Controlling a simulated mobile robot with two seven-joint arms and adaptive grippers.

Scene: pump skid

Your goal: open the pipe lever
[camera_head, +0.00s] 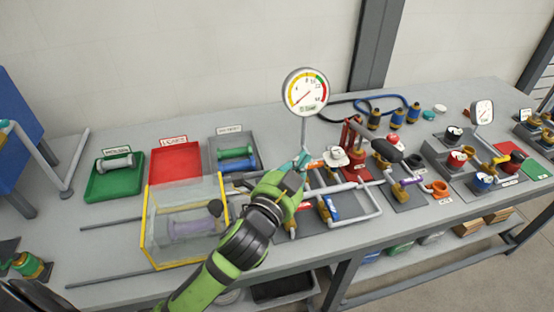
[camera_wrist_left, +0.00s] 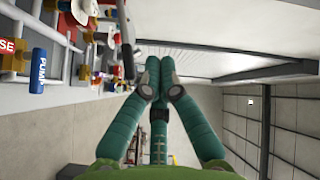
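My left gripper (camera_head: 303,158) reaches over the bench to the pipework just below the round gauge (camera_head: 305,92). Its teal fingers meet at the tips in the left wrist view (camera_wrist_left: 160,78), with nothing visible between them. An orange handle (camera_head: 316,164) lies just right of the fingertips in the head view; I cannot tell whether they touch. A blue handle (camera_head: 329,208) sits lower on the grey pipework (camera_head: 350,187). I cannot tell which handle is the pipe lever. The left wrist view shows a blue part marked PUMP (camera_wrist_left: 39,70) at its left.
A clear box with yellow edges (camera_head: 150,228) stands left of my left arm. Green (camera_head: 100,186), red (camera_head: 176,162) and grey (camera_head: 216,150) trays lie behind it. Several valves and fittings crowd the bench to the right, near a second gauge (camera_head: 482,112).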

